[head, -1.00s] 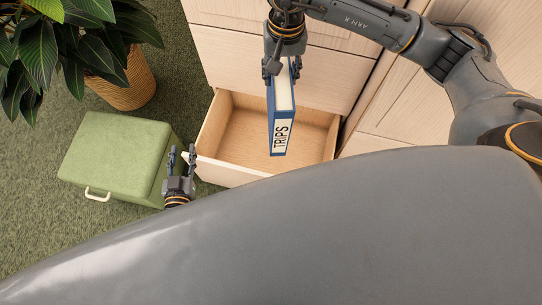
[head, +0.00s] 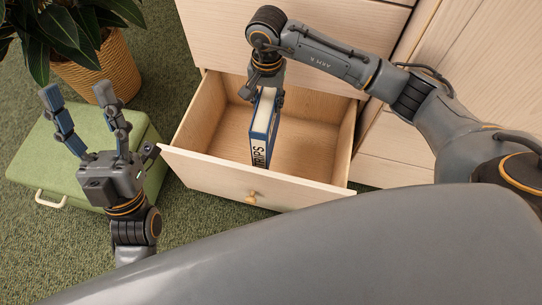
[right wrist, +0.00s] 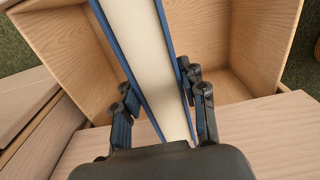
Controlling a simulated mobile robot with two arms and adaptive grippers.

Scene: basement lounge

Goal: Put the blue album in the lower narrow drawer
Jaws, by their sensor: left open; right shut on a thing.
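The blue album (head: 265,128), with white page edges and a spine lettered "TRIPS", is upright within the open lower drawer (head: 215,175). My right gripper (head: 264,90) is shut on its upper end; the fingers are partly hidden by the wrist. In the right wrist view the album (right wrist: 150,60) runs between the two fingers (right wrist: 160,105), with drawer walls on both sides. I cannot tell whether the album touches the drawer floor. My left gripper (head: 84,118) is open and empty, left of the drawer, in front of the green box.
The drawer is pulled out, with a small wooden knob (head: 251,197) on its front. A green box (head: 35,160) with a white handle stands at left on the green carpet. A potted plant (head: 95,70) is behind it. The drawer has bare floor right of the album.

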